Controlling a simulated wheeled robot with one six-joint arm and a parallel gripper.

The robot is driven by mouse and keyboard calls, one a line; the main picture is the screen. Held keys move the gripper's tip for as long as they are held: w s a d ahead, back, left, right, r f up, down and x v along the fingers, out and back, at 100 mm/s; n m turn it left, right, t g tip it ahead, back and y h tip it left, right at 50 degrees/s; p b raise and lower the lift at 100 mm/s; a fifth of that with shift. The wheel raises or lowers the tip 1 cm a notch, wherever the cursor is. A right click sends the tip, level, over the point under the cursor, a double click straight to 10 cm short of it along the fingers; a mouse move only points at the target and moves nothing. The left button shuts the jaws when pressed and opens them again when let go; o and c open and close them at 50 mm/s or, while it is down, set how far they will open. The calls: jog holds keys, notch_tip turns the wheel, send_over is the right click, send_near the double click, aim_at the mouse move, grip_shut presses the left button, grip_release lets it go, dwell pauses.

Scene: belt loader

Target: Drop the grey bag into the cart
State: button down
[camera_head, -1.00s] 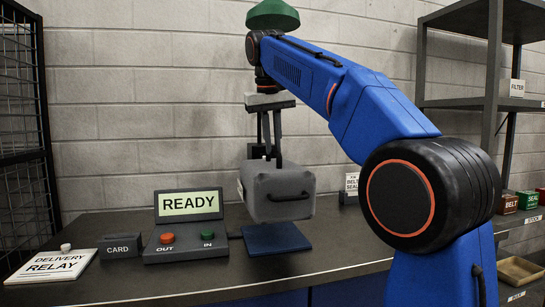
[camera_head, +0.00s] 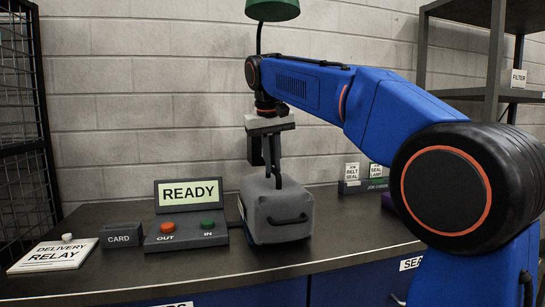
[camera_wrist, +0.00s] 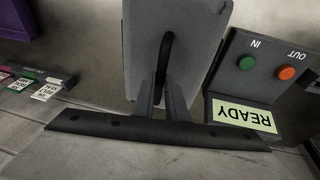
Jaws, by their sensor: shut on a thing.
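The grey bag (camera_head: 280,214) is a boxy bag with a dark top handle and a dark side handle. It hangs or stands upright at the counter, right of the READY panel; whether its base touches the counter I cannot tell. My gripper (camera_head: 274,180) is above it, shut on its top handle. In the wrist view my gripper's fingers (camera_wrist: 164,78) reach the dark handle of the bag (camera_wrist: 200,38). No cart shows in either view.
A panel (camera_head: 188,232) with red OUT and green IN buttons stands close left of the bag. A CARD block (camera_head: 122,234) and a DELIVERY RELAY plate (camera_head: 52,256) lie further left. Small labelled holders (camera_head: 362,186) stand at right. A dark shelf (camera_head: 490,94) rises at right.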

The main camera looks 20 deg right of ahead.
dwell(0.3)
jog(key=c, duration=1.8)
grip_release()
jog(key=shift+f, duration=0.1)
jog(key=shift+o, duration=0.2)
jog(key=v, duration=1.2)
jog(key=shift+s, duration=0.1)
